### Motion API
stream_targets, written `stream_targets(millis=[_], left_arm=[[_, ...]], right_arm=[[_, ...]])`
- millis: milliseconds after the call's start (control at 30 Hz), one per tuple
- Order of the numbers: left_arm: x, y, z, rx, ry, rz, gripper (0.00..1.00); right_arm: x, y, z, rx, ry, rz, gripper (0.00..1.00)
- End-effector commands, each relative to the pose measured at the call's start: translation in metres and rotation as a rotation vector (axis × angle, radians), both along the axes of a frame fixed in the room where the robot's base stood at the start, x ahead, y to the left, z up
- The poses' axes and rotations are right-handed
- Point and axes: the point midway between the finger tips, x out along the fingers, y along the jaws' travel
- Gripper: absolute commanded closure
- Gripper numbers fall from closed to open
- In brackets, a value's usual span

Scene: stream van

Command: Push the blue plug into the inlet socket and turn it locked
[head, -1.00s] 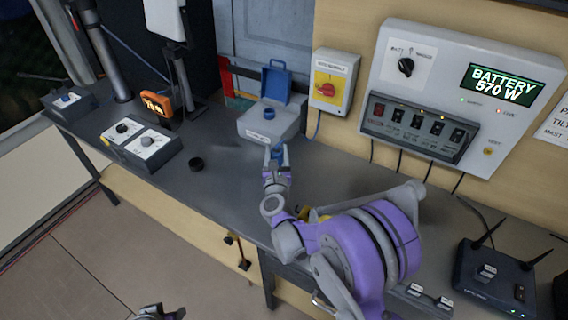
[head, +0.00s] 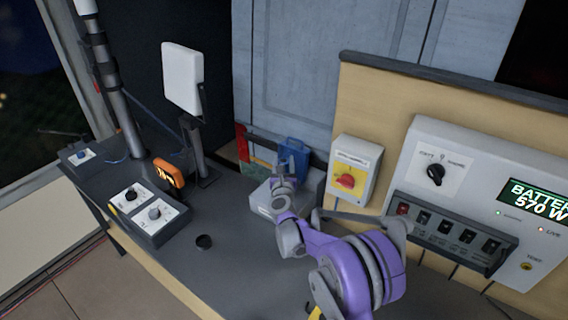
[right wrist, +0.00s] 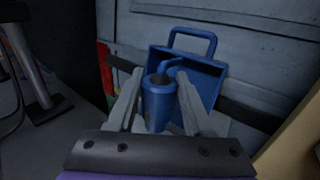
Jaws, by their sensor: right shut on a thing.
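My right gripper (head: 283,182) is over the grey inlet box (head: 310,188) at the back of the bench, in front of its raised blue lid (head: 294,152). In the right wrist view my right gripper (right wrist: 160,108) is shut on the blue plug (right wrist: 158,108), a cylinder with a dark open end facing the camera. The open blue lid (right wrist: 208,88) stands behind it. The socket opening is hidden by the plug and gripper, so I cannot tell how deep the plug sits or whether it is turned. My left gripper is not in view.
A switch box with a red knob (head: 346,180) and a battery panel (head: 470,165) are on the wall to the right.

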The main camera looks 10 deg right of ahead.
Motion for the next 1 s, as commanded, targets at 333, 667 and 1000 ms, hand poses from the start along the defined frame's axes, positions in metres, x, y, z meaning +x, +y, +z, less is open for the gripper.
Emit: stream_targets(millis=[333,667,1000], left_arm=[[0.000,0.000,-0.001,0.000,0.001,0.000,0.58],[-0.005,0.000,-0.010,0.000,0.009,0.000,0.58],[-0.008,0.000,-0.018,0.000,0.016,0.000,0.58]], right_arm=[[0.000,0.000,-0.003,0.000,0.000,-0.001,1.00],[0.000,0.000,-0.027,-0.001,0.001,-0.001,1.00],[0.000,0.000,-0.048,0.000,0.000,-0.001,1.00]])
